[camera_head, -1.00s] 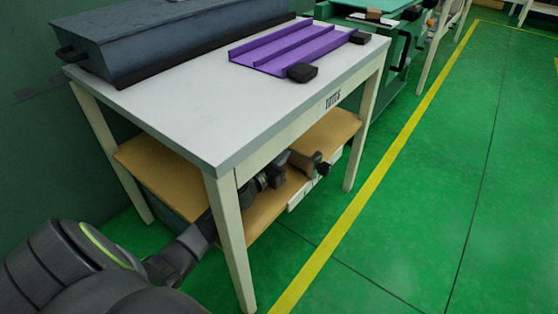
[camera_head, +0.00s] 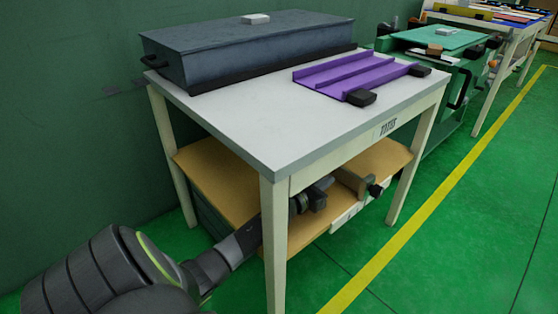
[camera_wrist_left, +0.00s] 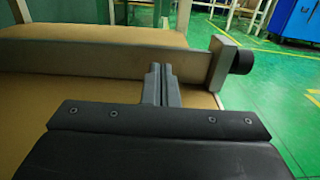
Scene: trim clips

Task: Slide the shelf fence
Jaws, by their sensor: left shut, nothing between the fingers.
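The knob also shows in the head view (camera_head: 375,190). My left gripper (camera_head: 318,195) reaches in under the table top behind the near leg. In the wrist view its fingers (camera_wrist_left: 159,78) are shut and empty, right at the fence's near side; contact is unclear. My right gripper is out of view.
The near table leg (camera_head: 274,245) stands in front of my left arm. The table top (camera_head: 270,120) above carries a dark grey box (camera_head: 250,55) and a purple channelled tray (camera_head: 350,75). A green workbench (camera_head: 440,40) stands beyond. The green floor at right is clear.

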